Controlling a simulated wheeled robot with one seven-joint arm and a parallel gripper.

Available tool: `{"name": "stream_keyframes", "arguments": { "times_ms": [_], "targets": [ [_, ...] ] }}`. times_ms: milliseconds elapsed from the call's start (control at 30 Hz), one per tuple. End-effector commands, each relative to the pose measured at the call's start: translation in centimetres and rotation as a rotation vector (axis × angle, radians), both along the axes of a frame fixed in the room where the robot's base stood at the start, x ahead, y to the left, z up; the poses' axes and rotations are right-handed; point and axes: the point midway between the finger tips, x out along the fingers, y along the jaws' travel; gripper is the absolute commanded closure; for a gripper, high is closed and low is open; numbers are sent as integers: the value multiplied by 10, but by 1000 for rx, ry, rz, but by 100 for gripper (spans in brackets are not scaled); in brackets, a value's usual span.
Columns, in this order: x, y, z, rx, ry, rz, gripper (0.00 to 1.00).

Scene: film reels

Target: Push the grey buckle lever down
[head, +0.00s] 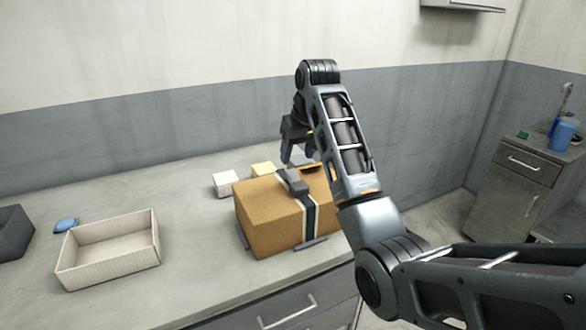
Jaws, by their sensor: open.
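A brown box (265,218) sits on the grey worktop, with a dark, pale-edged strap (311,220) running over its top and down its front. The grey buckle lever (297,186) is on the strap at the box's top front edge. Its exact tilt is hard to tell, and its rear end is close to my gripper in the picture. My gripper (297,156) points down above the rear part of the box top, behind the lever. Its jaws are open and hold nothing that I can see. I cannot tell whether a finger touches the lever. My forearm hides the box's right side.
A pale open tray (150,258) stands left of the box, with a blue item (65,225) and a dark bin (12,232) beyond it. A white block (224,184) and a yellowish block (263,169) lie behind the box. Worktop between tray and box is clear.

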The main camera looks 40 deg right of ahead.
Motion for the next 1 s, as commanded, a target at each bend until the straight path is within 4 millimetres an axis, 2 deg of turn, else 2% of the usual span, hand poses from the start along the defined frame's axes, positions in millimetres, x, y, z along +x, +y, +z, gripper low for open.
{"name": "stream_keyframes", "arguments": {
  "times_ms": [333,500,867,1000],
  "targets": [
    [17,-5,-46,0,3,1,40],
    [24,-7,-62,0,1,2,40],
    [27,-8,-69,-2,-2,3,40],
    [27,-8,-69,-2,-2,3,52]
  ]
}}
